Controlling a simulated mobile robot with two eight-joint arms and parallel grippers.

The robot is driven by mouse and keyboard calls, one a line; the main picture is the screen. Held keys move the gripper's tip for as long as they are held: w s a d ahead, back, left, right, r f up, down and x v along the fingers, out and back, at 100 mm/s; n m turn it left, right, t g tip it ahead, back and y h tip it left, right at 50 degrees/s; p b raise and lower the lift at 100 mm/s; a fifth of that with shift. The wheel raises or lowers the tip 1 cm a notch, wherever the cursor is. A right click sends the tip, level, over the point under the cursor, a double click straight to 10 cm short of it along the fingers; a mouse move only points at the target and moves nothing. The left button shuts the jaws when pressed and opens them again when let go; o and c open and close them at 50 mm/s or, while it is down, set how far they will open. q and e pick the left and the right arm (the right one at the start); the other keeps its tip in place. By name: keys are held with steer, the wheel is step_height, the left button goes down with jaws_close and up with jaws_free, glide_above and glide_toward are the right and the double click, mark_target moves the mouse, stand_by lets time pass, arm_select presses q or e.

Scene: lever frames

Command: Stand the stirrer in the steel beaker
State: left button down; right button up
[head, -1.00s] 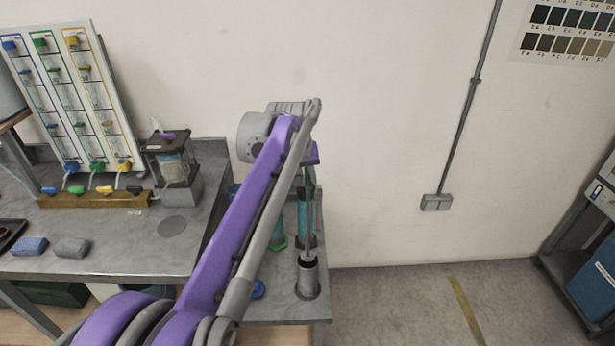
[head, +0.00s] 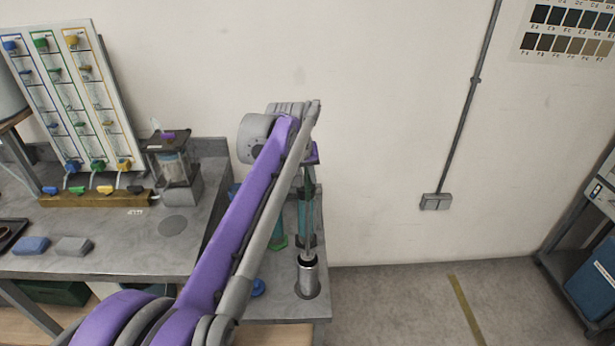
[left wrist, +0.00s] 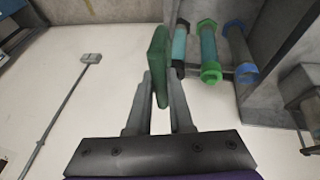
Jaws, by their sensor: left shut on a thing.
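My left gripper (left wrist: 160,95) is shut on the stirrer's dark green handle (left wrist: 158,55), which stands between the two fingers in the left wrist view. In the head view my purple and grey arm hides most of the gripper. The stirrer's thin grey rod (head: 308,225) hangs about upright below the gripper. The steel beaker (head: 307,281) stands near the right edge of the grey bench. The rod's lower end meets the beaker's mouth in the picture; I cannot tell how far inside it is. My right gripper is not in view.
Capped tubes stand close behind the beaker: a teal one with a black end (left wrist: 180,45), one with a green cap (left wrist: 209,50) and one with a blue cap (left wrist: 237,50). A blue cap (head: 258,288) lies left of the beaker. Floor (head: 400,300) is clear to the right.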

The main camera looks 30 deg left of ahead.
arm_select(q)
steer(key=shift+f, duration=0.1)
steer(key=b, duration=0.4)
glide_above(307, 223)
steer(key=shift+w+f, duration=0.15)
steer(key=shift+f, duration=1.7)
steer(key=shift+w+f, duration=0.1)
steer(key=shift+f, duration=1.75)
steer(key=shift+a+f+b, duration=0.1)
steer(key=shift+f+b, duration=1.6)
steer(key=shift+f, duration=2.05)
steer(key=shift+f+b, duration=0.65)
steer(key=shift+f, duration=0.55)
steer(key=c, duration=0.7)
jaws_free()
steer(key=shift+c, duration=0.2)
